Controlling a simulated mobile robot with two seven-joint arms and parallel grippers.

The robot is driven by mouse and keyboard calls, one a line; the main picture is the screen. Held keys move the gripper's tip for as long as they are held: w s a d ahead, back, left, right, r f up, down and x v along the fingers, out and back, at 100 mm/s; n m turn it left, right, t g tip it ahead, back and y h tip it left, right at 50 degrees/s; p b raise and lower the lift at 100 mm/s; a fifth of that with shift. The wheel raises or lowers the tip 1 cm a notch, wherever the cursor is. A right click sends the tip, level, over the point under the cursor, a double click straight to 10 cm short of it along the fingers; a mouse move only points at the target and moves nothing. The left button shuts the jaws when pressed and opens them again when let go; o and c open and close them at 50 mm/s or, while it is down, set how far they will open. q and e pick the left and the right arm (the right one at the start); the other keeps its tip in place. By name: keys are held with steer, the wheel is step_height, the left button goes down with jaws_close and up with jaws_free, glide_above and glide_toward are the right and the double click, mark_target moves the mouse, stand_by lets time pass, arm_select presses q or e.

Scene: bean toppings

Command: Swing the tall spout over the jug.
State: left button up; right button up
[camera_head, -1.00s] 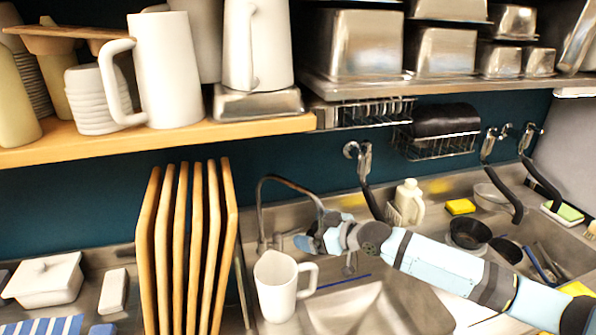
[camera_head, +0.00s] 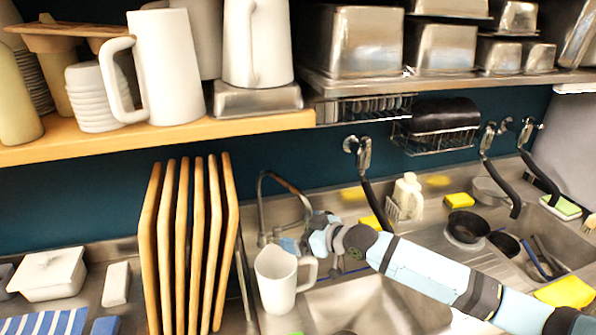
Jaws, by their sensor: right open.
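The tall spout (camera_head: 261,205) is a thin grey metal tube that rises behind the jug, bends at the top and slopes down to the right. Its lower right end is close to my right wrist, and I cannot tell whether they touch. The white jug (camera_head: 276,287) stands upright by the sink's left side, its handle to the right. My right gripper (camera_head: 287,244) is open, just behind and above the jug's rim, beside the spout's upright; its fingers are partly hidden by its own body. My left gripper is not in view.
Upright wooden boards (camera_head: 182,245) stand left of the jug. The sink basin (camera_head: 365,305) lies to its right. A soap bottle (camera_head: 408,195), a yellow sponge (camera_head: 459,200) and black bowls (camera_head: 467,227) are farther right. A wooden shelf (camera_head: 200,133) with white pitchers hangs above.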

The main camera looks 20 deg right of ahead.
steer(key=s+a, duration=0.2)
steer(key=a, duration=0.4)
steer(key=shift+a, duration=0.4)
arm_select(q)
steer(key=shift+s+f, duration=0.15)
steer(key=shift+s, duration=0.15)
arm_select(e)
steer(key=shift+a, duration=0.15)
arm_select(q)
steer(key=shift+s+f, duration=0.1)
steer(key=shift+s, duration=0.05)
arm_select(e)
steer(key=v, duration=0.8)
steer(key=shift+s+a+r, duration=0.15)
steer(key=shift+s+a, duration=0.1)
steer(key=shift+s, duration=0.15)
